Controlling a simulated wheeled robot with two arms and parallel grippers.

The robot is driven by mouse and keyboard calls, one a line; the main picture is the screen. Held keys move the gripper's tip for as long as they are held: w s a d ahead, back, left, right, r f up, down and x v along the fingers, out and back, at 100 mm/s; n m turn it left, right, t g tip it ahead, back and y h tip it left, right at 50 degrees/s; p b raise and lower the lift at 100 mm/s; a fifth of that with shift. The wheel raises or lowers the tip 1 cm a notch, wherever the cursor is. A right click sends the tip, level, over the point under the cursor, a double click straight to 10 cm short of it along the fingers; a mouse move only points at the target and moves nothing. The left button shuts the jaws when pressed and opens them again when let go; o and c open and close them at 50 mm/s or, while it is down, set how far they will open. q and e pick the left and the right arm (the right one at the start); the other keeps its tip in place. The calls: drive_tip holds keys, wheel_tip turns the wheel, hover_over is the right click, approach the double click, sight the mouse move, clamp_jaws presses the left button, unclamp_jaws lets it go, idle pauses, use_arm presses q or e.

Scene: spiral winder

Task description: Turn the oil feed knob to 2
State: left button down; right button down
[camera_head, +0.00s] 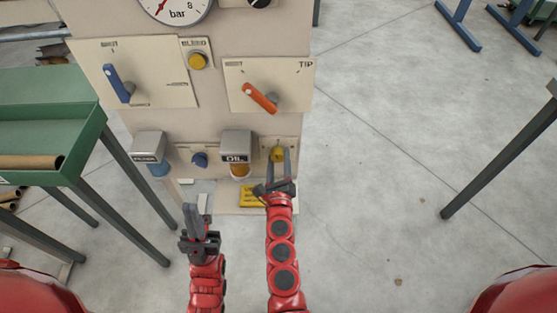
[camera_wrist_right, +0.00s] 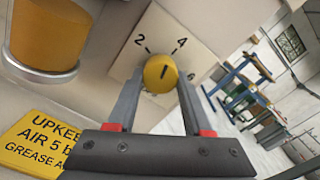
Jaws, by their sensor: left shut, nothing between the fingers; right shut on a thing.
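The yellow oil feed knob (camera_head: 278,154) is on a small plate at the lower right of the beige panel, right of the OIL unit (camera_head: 236,150). In the right wrist view the knob (camera_wrist_right: 160,74) shows a dark pointer line that leans up and slightly right, toward the 4 side. The numbers 2 and 4 show on its plate (camera_wrist_right: 135,62). My right gripper (camera_wrist_right: 158,88) is shut on the knob, one finger on each side.
Above are a blue lever (camera_head: 118,84), an orange lever (camera_head: 260,98), a yellow BLEED button (camera_head: 198,61) and a gauge (camera_head: 175,5). A blue knob (camera_head: 200,159) and the FILTER unit (camera_head: 150,145) are left of the OIL unit. A green bench (camera_head: 85,125) stands left.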

drive_tip(key=n, duration=0.2)
drive_tip(key=shift+d+n, duration=0.1)
drive_tip(key=shift+n, duration=0.3)
drive_tip(key=n+p, duration=0.1)
drive_tip(key=n, duration=0.1)
drive_tip(key=shift+r+n, duration=0.1)
drive_tip(key=shift+n, duration=0.3)
drive_tip(key=n+p, duration=0.1)
drive_tip(key=n, duration=0.3)
drive_tip(key=shift+r+n, duration=0.1)
drive_tip(key=shift+n, duration=0.3)
drive_tip(key=shift+p, duration=0.3)
drive_tip(key=shift+c, duration=1.5)
unclamp_jaws()
drive_tip(key=shift+s, duration=0.1)
